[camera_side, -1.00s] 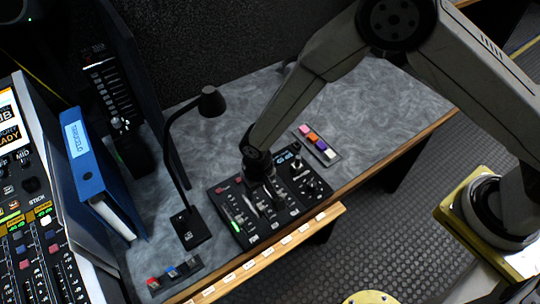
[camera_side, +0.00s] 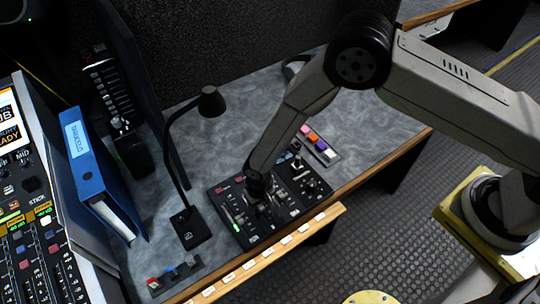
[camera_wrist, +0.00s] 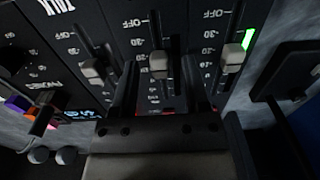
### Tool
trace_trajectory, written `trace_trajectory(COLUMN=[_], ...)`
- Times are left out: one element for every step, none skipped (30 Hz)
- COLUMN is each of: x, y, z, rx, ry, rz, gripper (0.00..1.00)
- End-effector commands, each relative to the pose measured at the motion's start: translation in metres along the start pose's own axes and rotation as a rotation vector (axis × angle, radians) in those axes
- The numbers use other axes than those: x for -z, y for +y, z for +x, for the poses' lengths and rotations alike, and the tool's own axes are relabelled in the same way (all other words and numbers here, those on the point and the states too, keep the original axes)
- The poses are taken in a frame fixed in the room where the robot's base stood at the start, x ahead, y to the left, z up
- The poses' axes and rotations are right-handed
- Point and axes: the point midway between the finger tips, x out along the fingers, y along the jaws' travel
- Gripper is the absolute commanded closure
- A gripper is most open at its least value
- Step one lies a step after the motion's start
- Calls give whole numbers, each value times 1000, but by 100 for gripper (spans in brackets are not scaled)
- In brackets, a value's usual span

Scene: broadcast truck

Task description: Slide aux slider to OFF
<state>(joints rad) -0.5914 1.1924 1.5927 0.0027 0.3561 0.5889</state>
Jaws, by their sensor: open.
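A black control panel (camera_side: 243,222) lies on the grey desk in the side view, with my gripper (camera_side: 263,203) low over its middle, hiding part of it. In the wrist view three sliders run in slots with OFF marked at the top of the scales: a left slider knob (camera_wrist: 93,71), a middle slider knob (camera_wrist: 158,64) and a right slider knob (camera_wrist: 232,58). My gripper (camera_wrist: 160,85) is open, its fingers either side of the middle slot. The middle knob stands between or just beyond the fingertips, partway along its scale. I cannot tell which slider is labelled aux.
A black gooseneck lamp (camera_side: 188,226) stands left of the panel. A strip of coloured buttons (camera_side: 318,144) lies behind it at right, and another button strip (camera_side: 175,274) at front left. A blue binder (camera_side: 92,165) stands further left.

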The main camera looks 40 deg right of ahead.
Motion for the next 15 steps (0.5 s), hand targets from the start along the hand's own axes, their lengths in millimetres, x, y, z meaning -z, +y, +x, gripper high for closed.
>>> trace_trajectory(x=[0,0,0,0,0,0,0,0,0,0,0,0,0,0,0], y=[0,0,0,0,0,0,0,0,0,0,0,0,0,0,0], z=[1,1,1,1,1,1,1,1,1,1,1,1,1,1,1], rx=[0,0,0,1,1,1,1,1,1,1,1,1,1,1,1], ry=[0,0,1,1,1,1,1,1,1,1,1,1,1,1,1], rz=[0,0,0,0,0,0,0,0,0,0,0,0,0,0,0], gripper=[41,41,41,41,41,41,41,41,48,57,67,79,89,98,100])
